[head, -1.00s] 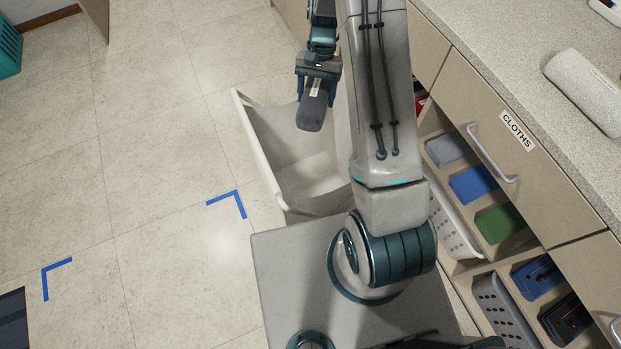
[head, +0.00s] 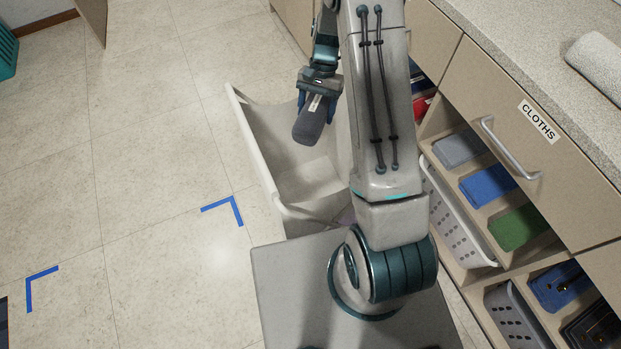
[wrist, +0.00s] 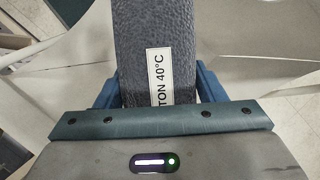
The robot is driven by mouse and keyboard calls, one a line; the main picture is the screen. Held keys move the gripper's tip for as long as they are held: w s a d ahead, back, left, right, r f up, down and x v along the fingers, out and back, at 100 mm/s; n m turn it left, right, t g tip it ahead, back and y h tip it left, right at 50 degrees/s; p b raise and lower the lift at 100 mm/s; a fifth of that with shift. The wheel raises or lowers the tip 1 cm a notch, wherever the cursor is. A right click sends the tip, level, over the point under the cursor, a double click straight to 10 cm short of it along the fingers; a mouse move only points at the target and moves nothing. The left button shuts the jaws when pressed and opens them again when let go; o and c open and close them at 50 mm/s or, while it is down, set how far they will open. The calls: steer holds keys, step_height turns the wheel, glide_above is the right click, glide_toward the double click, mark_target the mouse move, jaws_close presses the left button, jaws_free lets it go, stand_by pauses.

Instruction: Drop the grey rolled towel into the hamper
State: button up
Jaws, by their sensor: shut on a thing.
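The grey rolled towel (head: 311,121) is held in my gripper (head: 318,100), which is shut on it. In the wrist view the towel (wrist: 150,40) points away between the blue fingers, with a white label reading "TON 40°C". The hamper (head: 262,150) is an open, pale bin on the floor beyond my base. In the head view the towel appears over the hamper's opening, tilted down; its exact height above the rim is hard to tell. The hamper's right side is hidden behind my arm. Pale hamper cloth or wall also shows in the wrist view (wrist: 70,50).
At right, a counter (head: 500,40) has a drawer labelled CLOTHS (head: 540,122) and open shelves with folded cloths (head: 487,184) and baskets. A white rolled towel (head: 600,62) lies on the counter. Blue corner tape (head: 225,208) marks the clear floor at left.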

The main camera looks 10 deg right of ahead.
steer(key=shift+f, duration=0.1)
steer(key=o, duration=1.2)
steer(key=p+v, duration=0.2)
steer(key=v, duration=1.1)
steer(key=shift+w+r, duration=0.1)
steer(key=shift+r, duration=0.3)
steer(key=s+a+r+n+t+h+p, duration=0.1)
steer(key=s+r+n+t+p, duration=0.2)
steer(key=s+r, duration=0.9)
steer(key=s+a+r+n+t+h+p, duration=0.1)
steer(key=s+a+r+n+t+p, duration=0.1)
steer(key=s+r+p, duration=0.7)
steer(key=s+r+n+t, duration=0.1)
steer(key=s+r, duration=0.2)
steer(key=shift+s+n+t+h, duration=0.3)
steer(key=shift+s, duration=0.1)
